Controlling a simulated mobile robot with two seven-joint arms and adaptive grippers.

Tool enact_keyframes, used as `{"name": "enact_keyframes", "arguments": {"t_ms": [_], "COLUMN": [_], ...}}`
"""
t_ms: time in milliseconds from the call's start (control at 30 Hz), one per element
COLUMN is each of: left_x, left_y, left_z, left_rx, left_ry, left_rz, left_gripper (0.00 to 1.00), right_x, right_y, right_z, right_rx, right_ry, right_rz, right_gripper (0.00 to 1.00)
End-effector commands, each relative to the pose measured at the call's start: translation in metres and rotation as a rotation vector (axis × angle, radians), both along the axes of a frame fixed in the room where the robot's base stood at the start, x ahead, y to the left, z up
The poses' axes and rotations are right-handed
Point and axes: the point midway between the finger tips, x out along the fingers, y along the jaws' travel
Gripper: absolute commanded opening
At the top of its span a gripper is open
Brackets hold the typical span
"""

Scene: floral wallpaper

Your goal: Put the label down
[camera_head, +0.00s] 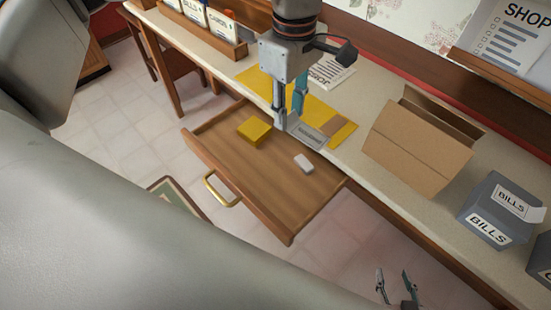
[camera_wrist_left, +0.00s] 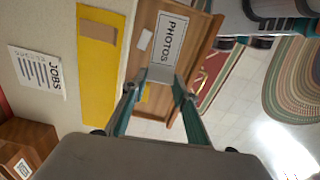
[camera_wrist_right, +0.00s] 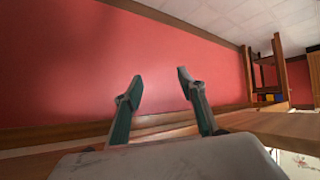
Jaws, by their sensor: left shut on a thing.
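My left gripper (camera_head: 288,118) is shut on a pale label (camera_head: 308,138) and holds it by one end. In the left wrist view the label (camera_wrist_left: 170,38) faces the camera and reads PHOTOS, with its end between the fingertips (camera_wrist_left: 158,82). In the head view the label overlaps the inner edge of the open wooden drawer (camera_head: 228,153). I cannot tell how high above the drawer it is. My right gripper (camera_head: 394,286) is open and empty in front of the desk, and in the right wrist view its fingers (camera_wrist_right: 160,90) are apart before a red wall.
The drawer holds a yellow block (camera_head: 254,131) and a white block (camera_head: 304,163). On the desk lie a yellow sheet (camera_head: 336,135) and a JOBS paper (camera_head: 331,72). An open cardboard box (camera_head: 415,150) and a grey BILLS box (camera_head: 487,214) stand to the right.

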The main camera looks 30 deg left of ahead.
Motion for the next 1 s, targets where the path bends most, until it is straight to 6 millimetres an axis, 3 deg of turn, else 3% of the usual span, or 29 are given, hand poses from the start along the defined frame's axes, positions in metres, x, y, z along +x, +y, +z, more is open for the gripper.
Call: {"name": "enact_keyframes", "arguments": {"t_ms": [167, 267, 700, 800, 1000], "left_x": [-0.002, -0.003, -0.004, -0.003, -0.002], "left_y": [0.001, 0.001, 0.001, 0.001, 0.001], "left_z": [-0.011, -0.030, -0.135, -0.151, -0.163], "left_rx": [-0.001, -0.001, -0.001, -0.001, -0.002], "left_ry": [0.004, 0.008, 0.008, 0.006, 0.002], "left_rz": [-0.074, -0.079, -0.075, -0.076, -0.075], "left_gripper": [0.20, 0.20, 0.20, 0.20, 0.20], "right_x": [0.003, 0.003, 0.006, 0.007, 0.008], "right_y": [0.000, 0.000, -0.002, -0.003, -0.004], "right_z": [0.000, -0.002, -0.004, -0.006, -0.007], "right_rx": [0.000, -0.002, -0.009, -0.012, -0.014], "right_ry": [-0.003, -0.003, -0.012, -0.012, -0.013], "right_rz": [0.000, 0.000, 0.001, 0.001, 0.000], "right_gripper": [0.40, 0.40, 0.40, 0.40, 0.40]}}
